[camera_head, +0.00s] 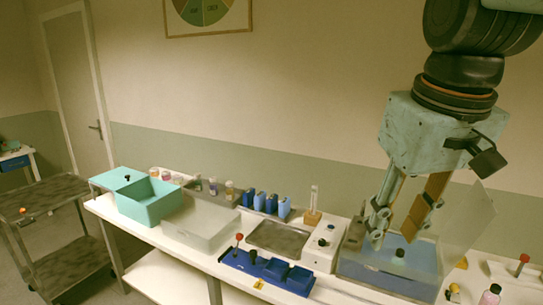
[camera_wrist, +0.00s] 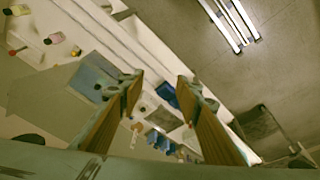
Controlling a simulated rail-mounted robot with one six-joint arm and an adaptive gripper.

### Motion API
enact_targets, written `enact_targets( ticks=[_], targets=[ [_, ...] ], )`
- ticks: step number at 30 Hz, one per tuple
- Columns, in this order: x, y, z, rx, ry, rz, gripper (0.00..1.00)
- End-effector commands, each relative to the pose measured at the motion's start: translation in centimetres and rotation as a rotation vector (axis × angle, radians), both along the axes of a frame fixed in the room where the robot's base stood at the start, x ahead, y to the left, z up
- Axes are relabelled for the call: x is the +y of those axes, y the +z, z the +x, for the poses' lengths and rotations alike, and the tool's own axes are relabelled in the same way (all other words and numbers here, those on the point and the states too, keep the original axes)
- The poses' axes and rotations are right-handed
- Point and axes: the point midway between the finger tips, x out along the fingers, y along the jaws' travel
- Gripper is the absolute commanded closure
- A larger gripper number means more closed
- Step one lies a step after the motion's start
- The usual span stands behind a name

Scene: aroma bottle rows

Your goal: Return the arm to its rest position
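My gripper (camera_head: 397,228) hangs from my arm at the right of the head view, pointing down above the white bench (camera_head: 190,255). Its two fingers are apart. In the wrist view, my gripper (camera_wrist: 160,85) shows a clear gap between the fingertips with nothing held. Below it in the head view is a blue box (camera_head: 385,283) with clear walls and a tilted clear panel (camera_head: 465,225) at its right. A small dark-capped item (camera_head: 400,253) shows inside or behind the box; I cannot tell which.
A teal box (camera_head: 150,205), a pale translucent bin (camera_head: 200,226), several blue bottles (camera_head: 265,203), a grey tray (camera_head: 278,240), a blue rack (camera_head: 265,270) and a white device (camera_head: 322,247) stand along the bench. A dark cart (camera_head: 45,205) is at the far left. The space above the bench's left half is clear.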

Motion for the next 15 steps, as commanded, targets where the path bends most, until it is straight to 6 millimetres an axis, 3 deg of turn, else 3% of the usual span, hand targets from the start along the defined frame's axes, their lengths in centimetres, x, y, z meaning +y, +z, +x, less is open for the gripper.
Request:
enact_targets(
  ticks=[15],
  targets=[
    [0.0, -1.9, -9.2, -0.045, -0.083, 0.025, 0.69]
  ],
)
